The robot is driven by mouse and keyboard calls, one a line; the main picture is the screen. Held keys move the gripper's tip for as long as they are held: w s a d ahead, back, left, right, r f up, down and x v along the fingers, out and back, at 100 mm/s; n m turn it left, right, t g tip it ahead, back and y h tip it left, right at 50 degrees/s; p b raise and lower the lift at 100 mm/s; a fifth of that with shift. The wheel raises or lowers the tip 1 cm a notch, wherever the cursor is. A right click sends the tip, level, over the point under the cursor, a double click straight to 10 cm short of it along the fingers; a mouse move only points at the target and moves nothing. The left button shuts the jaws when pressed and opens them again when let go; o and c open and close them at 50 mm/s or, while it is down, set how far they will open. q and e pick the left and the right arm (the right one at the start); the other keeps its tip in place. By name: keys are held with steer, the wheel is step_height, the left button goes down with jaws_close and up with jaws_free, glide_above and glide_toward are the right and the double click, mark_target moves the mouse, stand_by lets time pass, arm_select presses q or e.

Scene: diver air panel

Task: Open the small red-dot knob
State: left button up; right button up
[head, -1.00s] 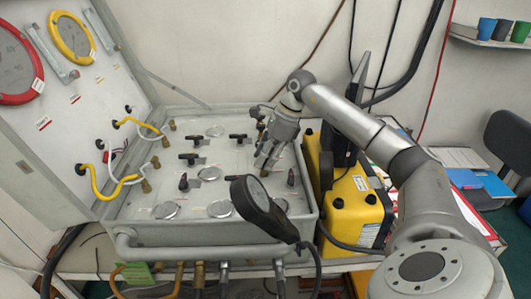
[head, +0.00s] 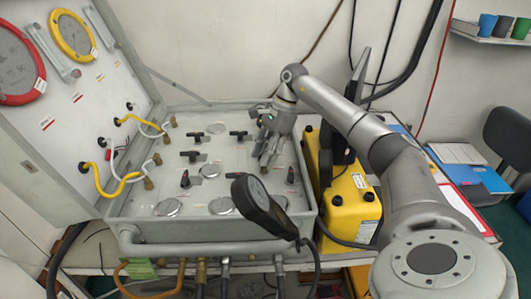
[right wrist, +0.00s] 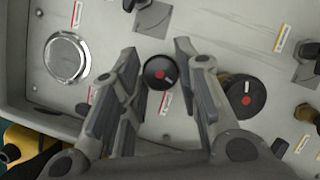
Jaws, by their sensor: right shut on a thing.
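A small round black knob with a red dot and a white mark (right wrist: 158,73) sits on the light grey panel (right wrist: 130,20), seen in the right wrist view. My right gripper (right wrist: 156,62) has one finger on each side of it and is shut on it. In the head view my right gripper (head: 268,160) reaches down onto the right part of the panel, and its fingers hide the knob there. My left gripper is not in view.
A larger red-dot knob (right wrist: 243,97) stands close beside my right finger. A round gauge (right wrist: 67,57) lies left of it. A black handheld meter (head: 262,207) rises in front of the panel. A yellow case (head: 350,205) stands right of the box.

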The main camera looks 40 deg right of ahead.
steer(key=o, duration=1)
steer(key=v, duration=1.2)
